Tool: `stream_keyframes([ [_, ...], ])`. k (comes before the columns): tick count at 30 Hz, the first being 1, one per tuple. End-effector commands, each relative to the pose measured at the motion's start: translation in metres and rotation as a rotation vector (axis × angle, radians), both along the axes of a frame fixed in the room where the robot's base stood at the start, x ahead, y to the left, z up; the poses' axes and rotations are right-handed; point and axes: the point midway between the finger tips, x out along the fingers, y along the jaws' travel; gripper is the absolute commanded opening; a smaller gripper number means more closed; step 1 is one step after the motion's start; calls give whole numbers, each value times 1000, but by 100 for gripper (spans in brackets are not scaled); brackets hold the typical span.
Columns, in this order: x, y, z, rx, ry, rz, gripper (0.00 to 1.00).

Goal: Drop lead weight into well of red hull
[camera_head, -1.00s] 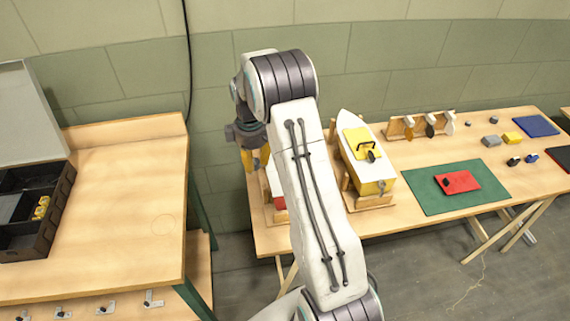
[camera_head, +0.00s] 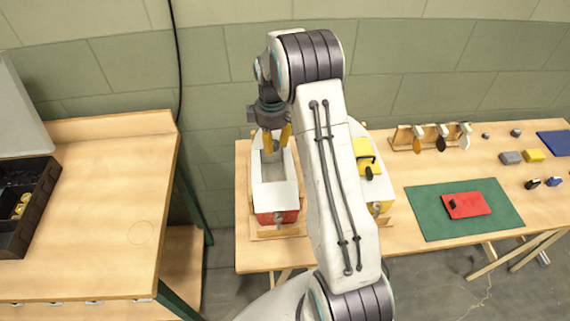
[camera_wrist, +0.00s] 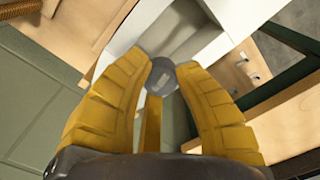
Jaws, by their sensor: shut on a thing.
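The red hull (camera_head: 287,216) stands on a wooden cradle at the left end of the far table, with a white deck and an open grey-walled well. My gripper (camera_head: 277,143) is above the far part of this hull, pointing down. In the wrist view, its yellow fingers (camera_wrist: 165,80) are closed on a dark grey round lead weight (camera_wrist: 162,72). The white deck (camera_wrist: 195,28) shows beyond the weight there. The weight is hard to make out in the head view, and its exact height above the well cannot be told.
A yellow hull (camera_head: 380,208) stands to the right, partly hidden by my arm. A rack (camera_head: 402,138), a green mat (camera_head: 425,218) with a red panel (camera_head: 468,204), and small blocks lie farther right. A bench (camera_head: 110,200) with a black tray (camera_head: 30,222) is at left.

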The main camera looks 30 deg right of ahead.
Motion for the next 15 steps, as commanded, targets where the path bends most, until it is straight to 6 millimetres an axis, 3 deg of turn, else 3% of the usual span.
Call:
stream_keyframes([
  [8, 0, 0, -8, 1, 1, 1, 0],
  [15, 0, 0, -27, 0, 1, 1, 0],
])
